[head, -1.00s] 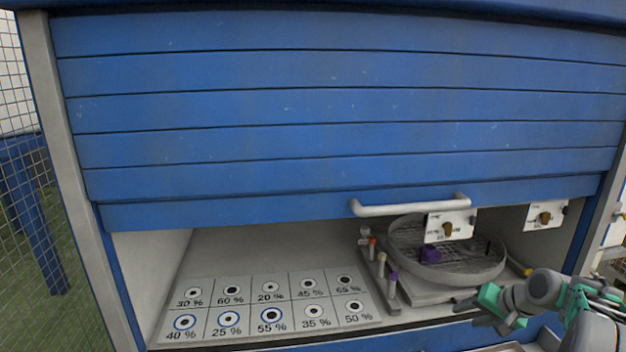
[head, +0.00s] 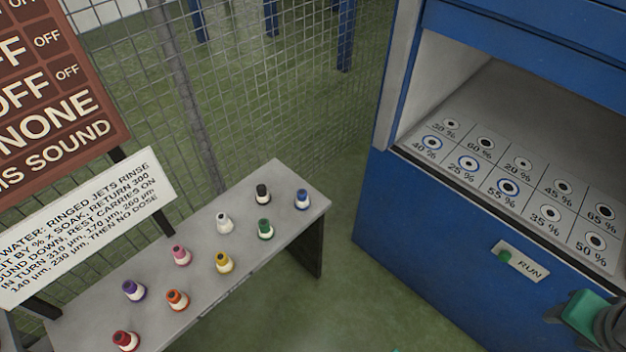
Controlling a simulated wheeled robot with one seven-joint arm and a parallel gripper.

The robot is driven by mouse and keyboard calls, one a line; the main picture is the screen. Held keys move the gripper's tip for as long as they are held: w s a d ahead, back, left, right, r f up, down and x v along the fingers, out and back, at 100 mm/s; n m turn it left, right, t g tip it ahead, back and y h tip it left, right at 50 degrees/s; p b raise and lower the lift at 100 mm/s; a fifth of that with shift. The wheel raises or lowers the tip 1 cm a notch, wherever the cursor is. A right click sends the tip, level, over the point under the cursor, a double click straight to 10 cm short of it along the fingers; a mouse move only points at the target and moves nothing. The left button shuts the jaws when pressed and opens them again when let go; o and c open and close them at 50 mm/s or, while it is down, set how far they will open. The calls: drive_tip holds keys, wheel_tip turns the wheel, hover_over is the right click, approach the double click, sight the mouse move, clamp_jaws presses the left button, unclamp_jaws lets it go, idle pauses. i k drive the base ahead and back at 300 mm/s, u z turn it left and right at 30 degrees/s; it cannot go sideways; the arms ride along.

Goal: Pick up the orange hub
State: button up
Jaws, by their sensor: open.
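My gripper (head: 558,338) shows only partly at the lower right edge, by the blue cabinet's front. It is open and far to the right of the orange hub.
Pink, white, green, black and blue pieces also stand on the table. A wire fence (head: 270,90) and sign boards (head: 85,225) stand behind and left. The blue cabinet (head: 420,240) with a RUN button is at right. Green floor lies between.

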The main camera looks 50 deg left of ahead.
sight(179, 303)
drive_tip(key=u, duration=3.3)
